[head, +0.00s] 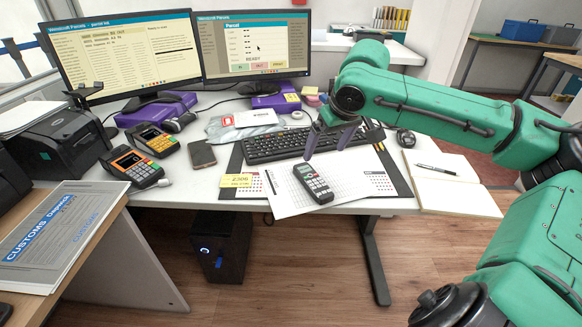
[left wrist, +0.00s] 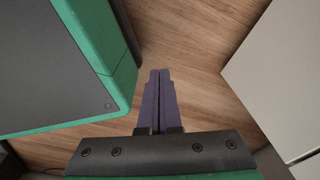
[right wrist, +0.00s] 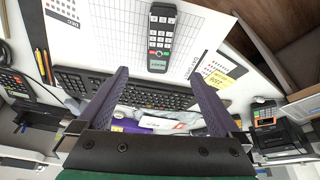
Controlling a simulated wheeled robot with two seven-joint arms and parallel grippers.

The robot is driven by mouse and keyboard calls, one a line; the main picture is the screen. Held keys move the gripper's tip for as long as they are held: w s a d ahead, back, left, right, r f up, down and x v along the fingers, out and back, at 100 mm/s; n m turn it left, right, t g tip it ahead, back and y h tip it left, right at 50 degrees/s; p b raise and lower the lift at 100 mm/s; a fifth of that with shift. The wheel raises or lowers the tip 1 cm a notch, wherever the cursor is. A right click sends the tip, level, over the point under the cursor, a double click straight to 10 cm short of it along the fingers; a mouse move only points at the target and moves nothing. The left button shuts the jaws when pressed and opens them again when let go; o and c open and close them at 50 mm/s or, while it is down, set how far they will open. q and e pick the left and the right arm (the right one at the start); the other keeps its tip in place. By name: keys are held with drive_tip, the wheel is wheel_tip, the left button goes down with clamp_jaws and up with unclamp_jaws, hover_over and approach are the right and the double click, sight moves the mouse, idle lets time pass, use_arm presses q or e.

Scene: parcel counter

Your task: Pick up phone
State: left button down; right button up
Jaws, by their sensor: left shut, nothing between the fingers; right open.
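A dark grey handset phone (head: 313,184) with a small screen and keypad lies on a printed white sheet at the front of the desk. It also shows at the top of the right wrist view (right wrist: 161,38). A flat dark smartphone (head: 202,154) lies further left on the desk. My right gripper (head: 325,152) is open and empty, above the desk just behind the handset, over the keyboard's near side. Its two fingers stand wide apart in the right wrist view (right wrist: 157,76). My left gripper (left wrist: 160,72) is shut and empty, over wooden floor and out of the head view.
A black keyboard (head: 290,145) lies behind the handset. A yellow note (head: 236,181) and two payment terminals (head: 137,166) are to the left. An open notebook (head: 440,182) with a pen is to the right. Two monitors (head: 254,45) stand at the back.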

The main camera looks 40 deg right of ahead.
drive_tip(key=w, duration=0.1)
drive_tip(key=b, duration=0.2)
approach(313, 180)
drive_tip(key=shift+d+f, duration=0.35)
drive_tip(key=shift+f, duration=0.3)
drive_tip(key=b+x, duration=0.1)
drive_tip(key=x, duration=0.6)
drive_tip(key=shift+w+a+f+b, duration=0.1)
drive_tip(key=shift+w+a+b, duration=0.05)
drive_tip(key=shift+w+b, duration=0.15)
drive_tip(key=shift+w+f, duration=0.3)
drive_tip(key=shift+s+r, duration=0.1)
drive_tip(key=c, duration=0.4)
use_arm(q)
drive_tip(key=w+d+r, duration=0.1)
drive_tip(key=w+r, duration=0.2)
drive_tip(key=w, duration=0.3)
drive_tip(key=shift+d+r, duration=0.25)
use_arm(e)
clamp_jaws()
